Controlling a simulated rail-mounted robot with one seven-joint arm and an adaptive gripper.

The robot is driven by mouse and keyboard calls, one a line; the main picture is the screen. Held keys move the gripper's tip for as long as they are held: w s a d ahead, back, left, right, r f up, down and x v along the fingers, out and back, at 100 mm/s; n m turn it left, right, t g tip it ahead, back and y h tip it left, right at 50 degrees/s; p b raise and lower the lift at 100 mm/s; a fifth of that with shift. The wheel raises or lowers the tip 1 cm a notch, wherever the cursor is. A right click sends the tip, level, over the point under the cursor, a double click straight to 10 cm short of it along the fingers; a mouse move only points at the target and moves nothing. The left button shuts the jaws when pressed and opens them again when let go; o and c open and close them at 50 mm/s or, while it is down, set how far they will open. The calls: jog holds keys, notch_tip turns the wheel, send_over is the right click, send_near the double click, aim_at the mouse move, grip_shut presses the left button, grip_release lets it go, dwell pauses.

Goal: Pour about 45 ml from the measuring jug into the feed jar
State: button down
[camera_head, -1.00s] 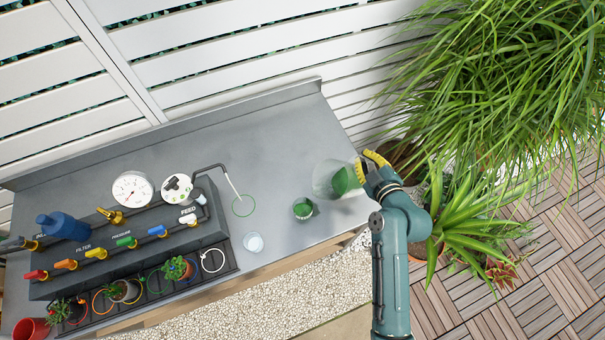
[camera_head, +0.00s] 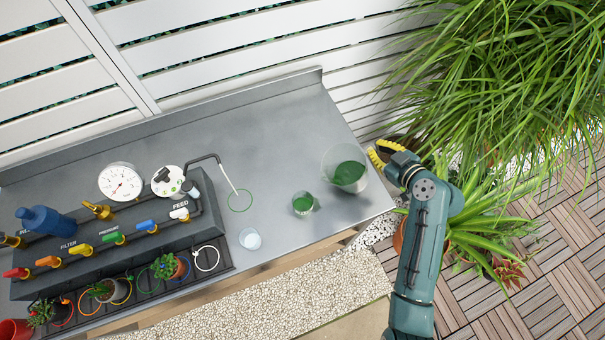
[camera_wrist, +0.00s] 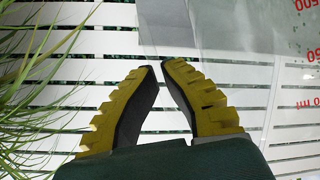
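The clear measuring jug (camera_head: 330,158), with green contents, is at the right end of the bench. My gripper (camera_head: 371,153) is at its right side. In the wrist view the fingertips (camera_wrist: 160,68) nearly meet on a clear strip that looks like the jug's handle. The jug's wall with red marks (camera_wrist: 290,50) fills the right of that view. The jug looks near upright; I cannot tell whether it touches the bench. A small clear jar (camera_head: 303,204) with green contents, seemingly the feed jar, stands left of and nearer than the jug.
A small clear cup (camera_head: 250,239) with pale contents stands near the front edge. A valve panel (camera_head: 120,245) with gauges and potted plants fills the left. Large plants (camera_head: 490,90) crowd the right.

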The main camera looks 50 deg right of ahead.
jog(key=f+b, duration=0.1)
jog(key=d+f+m+y+b, duration=0.1)
jog(key=d+f+t+y+b, duration=0.1)
jog(key=shift+s+f+m, duration=0.1)
jog(key=shift+s+m, duration=0.15)
jog(key=shift+m, duration=0.05)
jog(key=shift+f+m+t+y+b, duration=0.3)
jog(key=shift+b, duration=0.35)
jog(key=shift+d+r, duration=0.1)
jog(key=shift+r, duration=0.05)
